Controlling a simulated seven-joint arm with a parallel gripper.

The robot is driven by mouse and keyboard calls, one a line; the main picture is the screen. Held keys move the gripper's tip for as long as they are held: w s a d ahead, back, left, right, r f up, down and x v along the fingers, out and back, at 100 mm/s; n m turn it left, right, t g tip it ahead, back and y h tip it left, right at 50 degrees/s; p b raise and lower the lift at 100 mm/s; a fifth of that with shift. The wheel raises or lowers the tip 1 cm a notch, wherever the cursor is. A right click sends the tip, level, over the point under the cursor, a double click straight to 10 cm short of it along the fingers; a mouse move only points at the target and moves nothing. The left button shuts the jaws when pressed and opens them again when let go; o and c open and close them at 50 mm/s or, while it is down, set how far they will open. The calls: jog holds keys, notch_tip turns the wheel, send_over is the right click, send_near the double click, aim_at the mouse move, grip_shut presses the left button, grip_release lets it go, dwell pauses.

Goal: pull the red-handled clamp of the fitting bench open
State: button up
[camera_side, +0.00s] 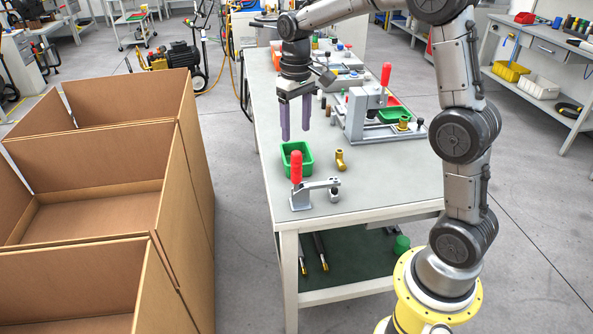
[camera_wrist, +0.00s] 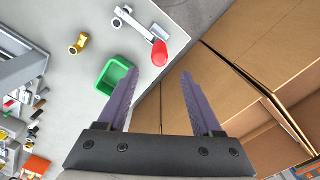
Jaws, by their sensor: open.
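The toggle clamp (camera_side: 310,190) sits at the near end of the fitting bench (camera_side: 370,187). Its red handle (camera_side: 297,168) stands upright, and its metal arm lies level toward the right, ending at a small grey cylindrical part (camera_side: 334,194). In the wrist view the red handle (camera_wrist: 160,53) shows just beyond the fingertips, with the metal arm (camera_wrist: 131,21) running up and left. My gripper (camera_side: 296,136) points down with two purple fingers, open and empty, above the bench and apart from the clamp. In the wrist view my gripper (camera_wrist: 160,73) has the handle roughly centred ahead between its fingers.
A green bin (camera_side: 297,153) stands just behind the clamp, with a brass elbow (camera_side: 340,160) to its right. A larger fixture (camera_side: 370,115) with another upright red handle (camera_side: 386,74) stands farther back. Open cardboard boxes (camera_side: 180,180) stand left of the bench.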

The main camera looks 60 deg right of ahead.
aim_at(296, 170)
notch_tip(296, 170, down, 14)
jog(key=shift+r, duration=0.15)
dwell(0.3)
jog(key=shift+c, duration=0.2)
grip_shut()
jog(key=shift+r, duration=0.1)
dwell(1.2)
